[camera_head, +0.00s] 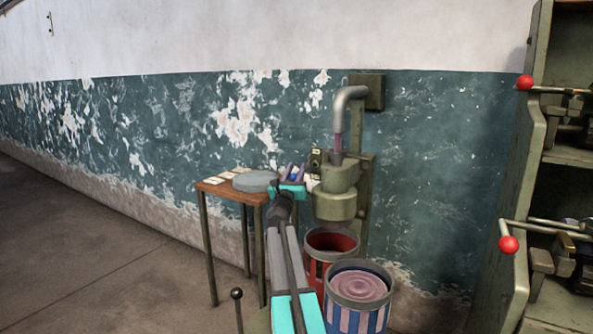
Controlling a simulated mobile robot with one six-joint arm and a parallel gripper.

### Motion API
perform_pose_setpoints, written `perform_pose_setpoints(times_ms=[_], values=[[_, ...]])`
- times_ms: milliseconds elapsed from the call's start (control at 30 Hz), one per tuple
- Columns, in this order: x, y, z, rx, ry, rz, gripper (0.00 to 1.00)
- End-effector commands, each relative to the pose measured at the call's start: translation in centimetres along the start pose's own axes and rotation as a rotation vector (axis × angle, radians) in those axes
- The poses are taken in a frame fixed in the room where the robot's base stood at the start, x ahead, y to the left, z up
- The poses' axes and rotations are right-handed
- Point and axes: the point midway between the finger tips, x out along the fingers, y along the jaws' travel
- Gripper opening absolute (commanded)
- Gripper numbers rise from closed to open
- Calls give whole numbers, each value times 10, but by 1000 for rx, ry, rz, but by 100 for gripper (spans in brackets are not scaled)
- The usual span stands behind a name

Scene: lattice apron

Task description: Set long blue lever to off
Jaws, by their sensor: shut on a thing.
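My gripper (295,172) is at the end of my grey and teal arm, beside the left side of a green machine (335,205). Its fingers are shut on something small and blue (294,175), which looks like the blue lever. My gripper hides most of it, so its length and the way it points cannot be made out. A small box with a pale label (315,158) sits just right of the fingers, on the machine's side. No clear off mark can be read.
A red drum (315,262) and a striped drum (358,317) stand below the machine. A green shelf (510,210) with red knobs is at right. The floor at left is clear.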

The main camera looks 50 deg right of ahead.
Motion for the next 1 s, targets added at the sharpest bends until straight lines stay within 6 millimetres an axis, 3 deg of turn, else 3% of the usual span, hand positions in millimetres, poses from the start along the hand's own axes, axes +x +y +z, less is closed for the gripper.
perform_pose_setpoints(times_ms=[33, 267, 400, 500, 1000], values=[[-4, 3, -14, 10, 15, 9, 0], [-4, 4, -20, 9, 15, 9, 1], [-4, 3, -20, 8, 15, 8, 25], [-3, 2, -20, 7, 15, 6, 36], [-11, 2, -23, 6, 14, 7, 36]])
